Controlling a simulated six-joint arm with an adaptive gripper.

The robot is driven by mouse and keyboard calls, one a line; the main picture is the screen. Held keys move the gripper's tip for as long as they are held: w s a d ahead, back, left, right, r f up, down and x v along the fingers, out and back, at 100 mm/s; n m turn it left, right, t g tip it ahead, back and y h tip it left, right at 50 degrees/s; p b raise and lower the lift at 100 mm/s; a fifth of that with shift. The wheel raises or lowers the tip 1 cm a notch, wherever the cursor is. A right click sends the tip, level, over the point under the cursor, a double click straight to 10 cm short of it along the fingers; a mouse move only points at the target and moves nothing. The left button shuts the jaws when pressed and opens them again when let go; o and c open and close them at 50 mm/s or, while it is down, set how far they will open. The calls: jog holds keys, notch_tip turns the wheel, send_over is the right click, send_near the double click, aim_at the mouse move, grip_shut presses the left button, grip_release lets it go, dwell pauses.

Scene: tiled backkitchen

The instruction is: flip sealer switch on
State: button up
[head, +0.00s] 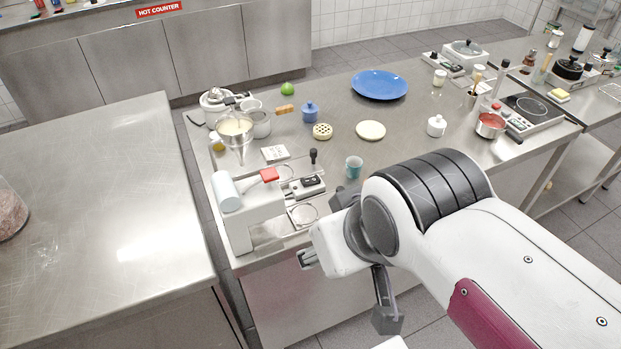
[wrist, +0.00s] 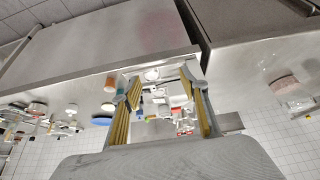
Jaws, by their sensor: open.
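A white machine that looks like the sealer (head: 252,220) stands at the near left corner of the steel table. It has a pale blue cylinder (head: 227,190) on its left and a red-ended part (head: 268,175) on top. I cannot make out its switch. My gripper (head: 308,259) is in front of the table's near edge, just right of and below the machine, mostly hidden by my wrist. In the wrist view, my gripper (wrist: 162,86) has its yellow-padded fingers spread with nothing held. The table and its items appear upside down and small between and beyond the fingers.
A small device with a black knob (head: 308,187) and a teal cup (head: 354,167) stand right of the machine.

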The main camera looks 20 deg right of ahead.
grip_shut()
jog(key=w+d+g, duration=0.1)
jog(key=w+d, duration=0.4)
jog(key=w, duration=0.8)
jog(key=w+d+g, duration=0.1)
jog(key=w+d, duration=0.4)
jog(key=w, duration=0.8)
jog(key=shift+f+y, duration=0.3)
